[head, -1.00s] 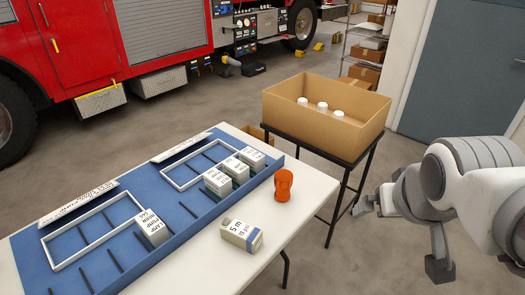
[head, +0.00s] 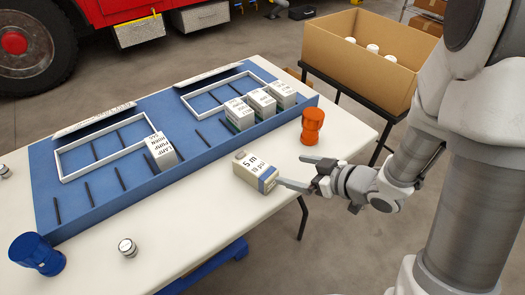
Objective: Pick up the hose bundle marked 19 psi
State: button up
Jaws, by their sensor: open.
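The hose bundle marked 19 psi (head: 250,170) is a small pale box with "5 m 19 psi" on its top and a blue band at its right end. It lies on the white table in front of the blue rack. My gripper (head: 300,172) is open, its two fingers pointing left toward the box's right end. The lower fingertip is very close to the blue-banded end; I cannot tell whether it touches. Nothing shows between the fingers.
An orange fitting (head: 312,126) stands just behind my gripper. The blue rack (head: 110,200) holds several labelled boxes. A blue fitting (head: 37,253) and a small metal cap (head: 127,247) are at the front left. A cardboard box (head: 350,70) stands beyond the table.

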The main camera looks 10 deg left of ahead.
aim_at(248, 164)
jog(key=b+x, duration=0.2)
jog(key=x, duration=0.4)
jog(key=s+b+x, duration=0.1)
jog(key=x, duration=0.5)
jog(key=a+b+x, duration=0.1)
jog(key=b+x, duration=0.1)
jog(key=x, duration=0.4)
jog(key=shift+s+b, duration=0.3)
jog(key=shift+s, duration=0.1)
jog(key=shift+r, duration=0.1)
grip_shut()
